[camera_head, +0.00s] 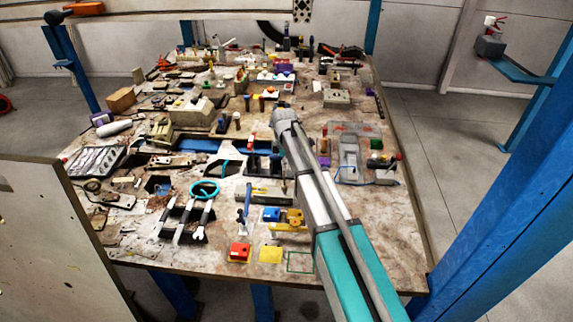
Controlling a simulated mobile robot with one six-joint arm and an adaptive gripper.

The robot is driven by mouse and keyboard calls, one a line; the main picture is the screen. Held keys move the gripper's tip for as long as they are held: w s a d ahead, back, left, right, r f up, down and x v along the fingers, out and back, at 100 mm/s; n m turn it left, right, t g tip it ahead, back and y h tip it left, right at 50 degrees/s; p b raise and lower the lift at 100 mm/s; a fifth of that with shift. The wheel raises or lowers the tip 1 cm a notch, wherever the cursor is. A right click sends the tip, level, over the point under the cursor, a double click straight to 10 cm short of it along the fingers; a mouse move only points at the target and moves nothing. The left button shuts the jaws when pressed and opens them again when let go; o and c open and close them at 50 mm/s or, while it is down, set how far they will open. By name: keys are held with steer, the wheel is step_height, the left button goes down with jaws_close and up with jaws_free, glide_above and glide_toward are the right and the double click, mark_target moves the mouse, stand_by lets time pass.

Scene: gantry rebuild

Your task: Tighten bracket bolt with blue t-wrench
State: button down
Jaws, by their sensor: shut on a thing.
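My arm (318,196) reaches from the lower right up over the middle of the workbench and ends in a rounded grey joint. My gripper cannot be made out; it seems hidden behind or below the arm. A small upright blue tool (243,204) stands near the front of the bench, left of the arm; I cannot tell whether it is the blue t-wrench. Dark upright blocks (263,164) stand just left of the arm, and I cannot tell if they belong to the bracket. No bracket bolt can be picked out at this size.
The workbench (405,225) is crowded with tools and fixtures. A clear tray (361,150) is right of my arm. Blue posts (520,205) stand at the right.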

steer(key=shift+f+b, duration=0.7)
stand_by(0.6)
stand_by(0.5)
steer(key=m, duration=0.4)
steer(key=shift+m, duration=1.8)
steer(key=shift+m, duration=0.3)
steer(key=shift+m, duration=0.6)
steer(key=m, duration=0.5)
steer(key=shift+m, duration=0.4)
